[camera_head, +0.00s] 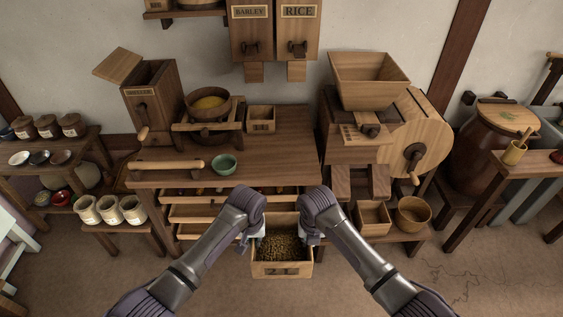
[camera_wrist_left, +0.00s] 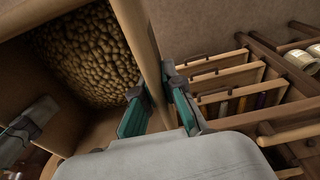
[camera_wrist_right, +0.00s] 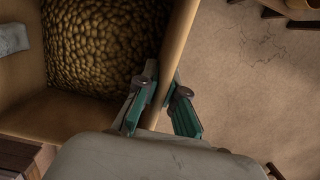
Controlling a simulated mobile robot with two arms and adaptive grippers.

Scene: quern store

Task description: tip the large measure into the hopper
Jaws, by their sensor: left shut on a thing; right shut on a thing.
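The large measure, a square wooden box (camera_head: 282,269) with a dark mark on its front, is at the lower middle of the head view, level and filled with brown grain (camera_head: 281,246). My left gripper (camera_head: 255,240) is shut on its left wall, one finger inside and one outside, as the left wrist view (camera_wrist_left: 158,105) shows. My right gripper (camera_head: 305,238) is shut on the opposite wall the same way, seen in the right wrist view (camera_wrist_right: 163,105). The hopper (camera_head: 369,72) is a flared wooden funnel on the drum machine at the right, apart from the measure.
The workbench (camera_head: 275,160) with open drawers (camera_head: 190,213) stands just behind the measure. A small box (camera_head: 372,216) and round tub (camera_head: 412,213) sit below the drum machine (camera_head: 418,130). Floor in front is clear.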

